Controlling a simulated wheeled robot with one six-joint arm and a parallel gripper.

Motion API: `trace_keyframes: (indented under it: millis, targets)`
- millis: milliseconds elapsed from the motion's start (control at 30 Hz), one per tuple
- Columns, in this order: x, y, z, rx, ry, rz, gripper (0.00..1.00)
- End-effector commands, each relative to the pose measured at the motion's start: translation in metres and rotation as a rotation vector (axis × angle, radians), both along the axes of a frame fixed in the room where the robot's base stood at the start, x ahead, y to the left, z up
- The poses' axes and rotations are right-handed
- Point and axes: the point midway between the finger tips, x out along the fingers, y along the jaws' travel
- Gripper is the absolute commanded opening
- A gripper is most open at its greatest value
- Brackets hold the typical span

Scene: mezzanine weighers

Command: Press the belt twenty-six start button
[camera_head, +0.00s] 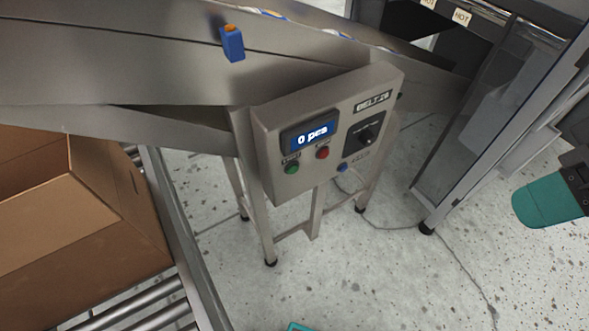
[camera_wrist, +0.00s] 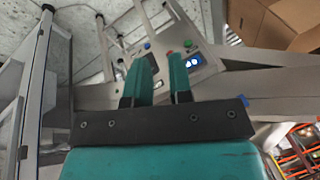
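The control box labelled belt 26 (camera_head: 268,140) stands on a metal frame in the head view. Its lit display (camera_head: 307,137) reads "0 pcs". Below the display are a green button (camera_head: 292,168) at the left and a red button (camera_head: 322,153) to its right. The same panel shows upside down in the wrist view, with the green button (camera_wrist: 188,43) near the right finger's tip in the picture. My gripper (camera_wrist: 161,57) has its two teal fingers apart, with nothing between them. It points toward the panel; I cannot tell the distance, but no contact shows.
A blue sensor-like block (camera_head: 232,44) sits on the conveyor side above. An open cardboard box (camera_head: 90,225) stands on rollers at the left. A metal-framed cabinet (camera_head: 440,170) stands right.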

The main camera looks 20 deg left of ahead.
Motion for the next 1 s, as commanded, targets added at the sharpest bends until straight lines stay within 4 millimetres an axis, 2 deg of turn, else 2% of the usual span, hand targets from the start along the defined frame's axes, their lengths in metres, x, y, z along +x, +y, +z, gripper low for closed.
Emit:
trace_keyframes:
  millis: [33, 67, 100, 1000]
  targets:
    - [0.0000, 0.0000, 0.0000, 0.000, 0.000, 0.000, 0.09]
    - [0.0000, 0.0000, 0.0000, 0.000, 0.000, 0.000, 0.02]
    - [0.0000, 0.0000, 0.0000, 0.000, 0.000, 0.000, 0.00]
    - [0.0000, 0.0000, 0.0000, 0.000, 0.000, 0.000, 0.00]
